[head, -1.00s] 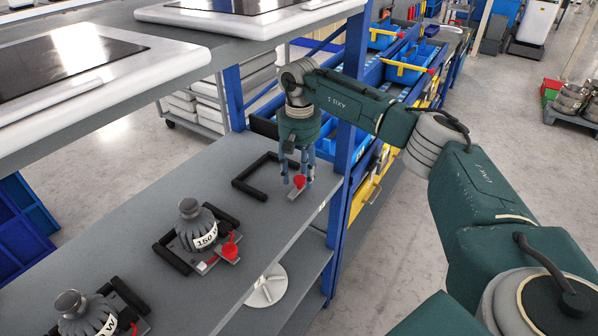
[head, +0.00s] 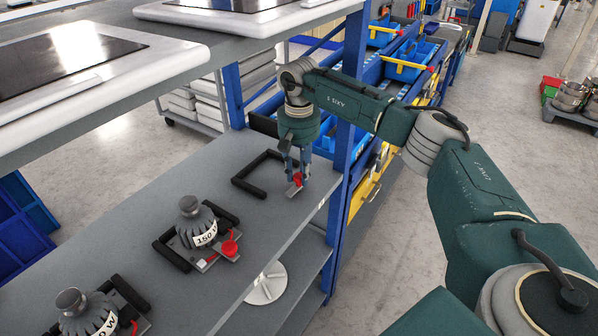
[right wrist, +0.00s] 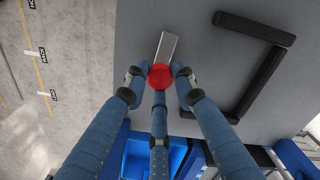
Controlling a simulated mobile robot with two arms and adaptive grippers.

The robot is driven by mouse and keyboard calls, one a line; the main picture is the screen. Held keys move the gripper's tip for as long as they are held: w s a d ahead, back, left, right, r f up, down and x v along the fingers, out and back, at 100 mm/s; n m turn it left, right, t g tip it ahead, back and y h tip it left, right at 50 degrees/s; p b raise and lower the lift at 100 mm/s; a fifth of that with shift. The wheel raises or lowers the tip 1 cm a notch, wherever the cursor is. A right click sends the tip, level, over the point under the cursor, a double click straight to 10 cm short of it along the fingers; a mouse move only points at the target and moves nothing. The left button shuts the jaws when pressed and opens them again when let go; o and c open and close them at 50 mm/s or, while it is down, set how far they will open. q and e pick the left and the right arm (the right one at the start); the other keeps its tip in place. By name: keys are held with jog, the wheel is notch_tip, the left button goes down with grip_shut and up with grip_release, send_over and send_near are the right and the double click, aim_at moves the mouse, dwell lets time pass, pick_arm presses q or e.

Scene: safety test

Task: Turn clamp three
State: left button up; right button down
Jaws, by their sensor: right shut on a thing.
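Three clamps with red knobs sit along the grey shelf. The far clamp's red knob (head: 298,179) is at the shelf's right edge, beside an empty black U-shaped bracket (head: 245,187). My right gripper (head: 297,172) points down with its fingers closed around this knob. In the right wrist view, the knob (right wrist: 160,77) lies between the fingertips, and the clamp's grey metal bar (right wrist: 166,46) sticks out beyond it. The middle clamp's red knob (head: 229,248) is next to a 150 W weight (head: 195,222). The near clamp is partly hidden behind another weight (head: 86,312). My left gripper is not in view.
A blue shelf post (head: 347,120) stands close behind my right gripper. An upper shelf (head: 240,45) with white framed panels hangs over the left. Blue bins (head: 408,65) lie beyond the post.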

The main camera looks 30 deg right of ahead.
jog(key=m, duration=0.8)
jog(key=shift+r+m, duration=0.1)
jog(key=shift+m, duration=0.2)
jog(key=m+p, duration=0.1)
jog(key=m, duration=0.3)
jog(key=shift+m, duration=0.3)
jog(key=shift+w+m, duration=0.1)
jog(key=shift+m, duration=1.8)
jog(key=c, duration=1.4)
grip_release()
